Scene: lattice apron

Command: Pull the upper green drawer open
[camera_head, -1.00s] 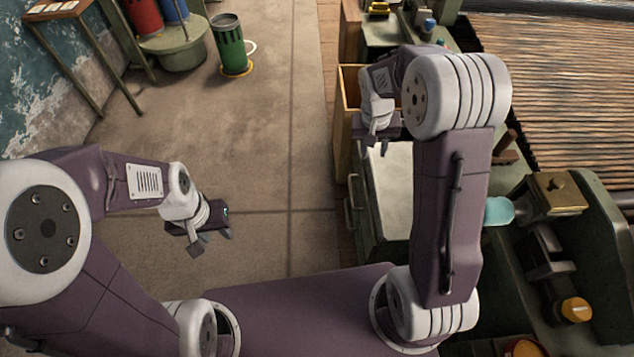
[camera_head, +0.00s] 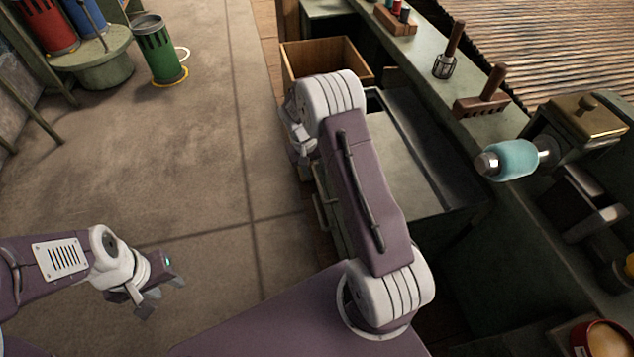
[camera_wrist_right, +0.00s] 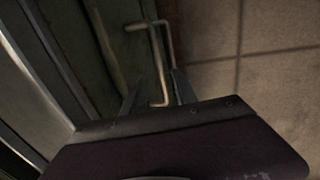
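The green cabinet (camera_head: 340,225) stands right of centre in the head view, partly behind my right arm. A pale bar handle (camera_head: 320,212) shows on its left face. In the right wrist view a pale handle bar (camera_wrist_right: 158,65) runs between the two fingers of my right gripper (camera_wrist_right: 156,92). The fingers are apart, one on each side of the bar, with gaps visible. A second bent bar (camera_wrist_right: 168,40) shows just beyond. In the head view my right gripper is mostly hidden by its wrist. My left gripper (camera_head: 162,296) is open and empty over the floor.
An open wooden drawer or box (camera_head: 325,60) sits beyond my right arm. A green bin (camera_head: 157,50) stands far left. The floor between is clear.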

